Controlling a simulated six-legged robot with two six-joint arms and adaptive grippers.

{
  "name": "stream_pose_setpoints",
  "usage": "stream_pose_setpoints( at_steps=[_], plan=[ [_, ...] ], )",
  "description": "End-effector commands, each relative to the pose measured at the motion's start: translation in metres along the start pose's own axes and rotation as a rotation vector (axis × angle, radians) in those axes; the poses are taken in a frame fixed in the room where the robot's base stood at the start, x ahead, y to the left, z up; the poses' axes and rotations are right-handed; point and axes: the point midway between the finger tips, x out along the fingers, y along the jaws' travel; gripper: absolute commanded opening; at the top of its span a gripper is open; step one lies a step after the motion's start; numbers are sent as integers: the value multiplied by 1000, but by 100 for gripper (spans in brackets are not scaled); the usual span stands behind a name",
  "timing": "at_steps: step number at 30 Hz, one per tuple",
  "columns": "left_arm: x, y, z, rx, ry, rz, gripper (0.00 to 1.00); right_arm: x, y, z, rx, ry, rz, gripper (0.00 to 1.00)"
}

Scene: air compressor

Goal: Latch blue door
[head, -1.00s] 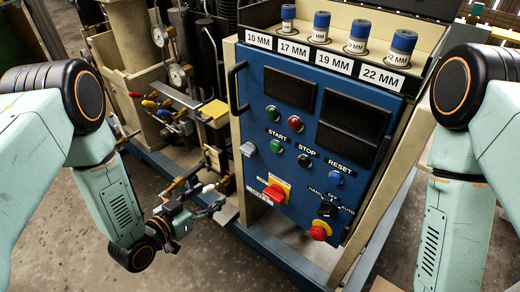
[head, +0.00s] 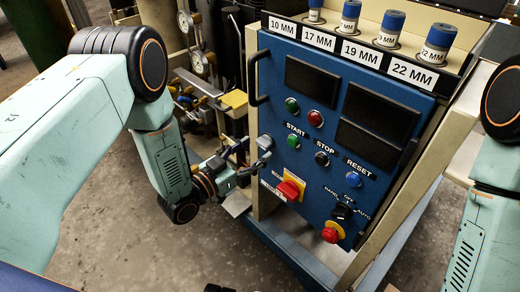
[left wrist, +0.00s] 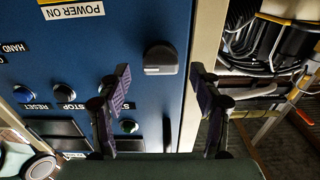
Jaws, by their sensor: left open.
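The blue door (head: 322,75) is the blue control panel on a beige cabinet and looks closed or nearly so; I cannot tell whether it sits flush. A grey latch knob (head: 265,142) is on its left edge, below the black handle (head: 257,78). My left gripper (head: 250,157) is open, just left of the latch. In the left wrist view the latch (left wrist: 160,60) lies ahead of the open fingers (left wrist: 161,88), between their lines, and nothing is held. My right arm is at the right edge of the head view; its gripper is not seen.
A red rotary switch (head: 289,190), a red emergency stop (head: 331,235) and several push buttons are on the door. Labelled sockets (head: 390,38) stand on top. Pipes and gauges (head: 198,62) are to the left. Open floor (head: 140,255) lies in front.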

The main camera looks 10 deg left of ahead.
Motion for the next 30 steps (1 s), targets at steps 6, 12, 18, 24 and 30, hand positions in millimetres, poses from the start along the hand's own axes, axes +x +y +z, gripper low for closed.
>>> stream_pose_setpoints(
  at_steps=[6, 12, 18, 24, 30],
  plan=[
    [22, 1, 1, -1, -1, 3, 64, 6, 0, 0, 0, 0, 0, 0],
    [25, 1, 0, -2, -1, 2, 64, 6, 0, 0, 0, 0, 0, 0],
    [25, 1, 0, -1, -1, 2, 56, 6, 0, 0, 0, 0, 0, 0],
    [25, 1, 0, -1, -1, 2, 39, 6, 0, 0, 0, 0, 0, 0],
    [25, 1, 0, -1, -2, 2, 22, 6, 0, 0, 0, 0, 0, 0]
  ],
)
